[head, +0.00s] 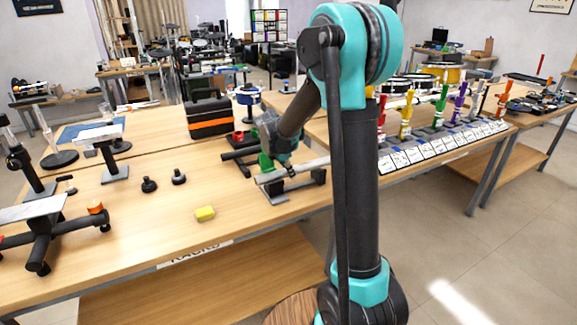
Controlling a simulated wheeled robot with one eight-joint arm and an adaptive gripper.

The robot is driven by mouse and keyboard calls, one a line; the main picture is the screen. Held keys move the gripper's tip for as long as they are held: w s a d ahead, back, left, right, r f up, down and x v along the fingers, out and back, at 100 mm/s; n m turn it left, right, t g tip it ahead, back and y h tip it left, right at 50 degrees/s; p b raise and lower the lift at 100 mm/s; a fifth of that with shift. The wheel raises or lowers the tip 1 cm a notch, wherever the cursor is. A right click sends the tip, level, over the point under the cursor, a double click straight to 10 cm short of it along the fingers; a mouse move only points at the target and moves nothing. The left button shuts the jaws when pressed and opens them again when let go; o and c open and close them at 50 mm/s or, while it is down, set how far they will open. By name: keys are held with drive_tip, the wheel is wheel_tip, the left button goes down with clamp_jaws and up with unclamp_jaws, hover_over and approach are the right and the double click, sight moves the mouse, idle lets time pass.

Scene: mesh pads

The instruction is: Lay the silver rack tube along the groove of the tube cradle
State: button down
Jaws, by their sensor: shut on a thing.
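The silver rack tube (268,178) is long and thin and lies roughly level, slanting up to the right, at the front edge of the wooden table. Its right end passes behind my arm's column. My gripper (287,168) is small and partly hidden by my arm; it is shut on the tube near the middle. A dark stand, which looks like the tube cradle (282,197), is directly below the tube. I cannot tell whether the tube touches its groove or hangs just above it.
Two black knobs (149,185) stand further left, near a grey stand (114,170). A black case with an orange stripe (209,117) stands behind.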

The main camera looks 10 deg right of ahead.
drive_tip(key=shift+f, duration=0.3)
drive_tip(key=c, duration=1)
unclamp_jaws()
drive_tip(key=shift+c, duration=0.2)
drive_tip(key=v, duration=1.2)
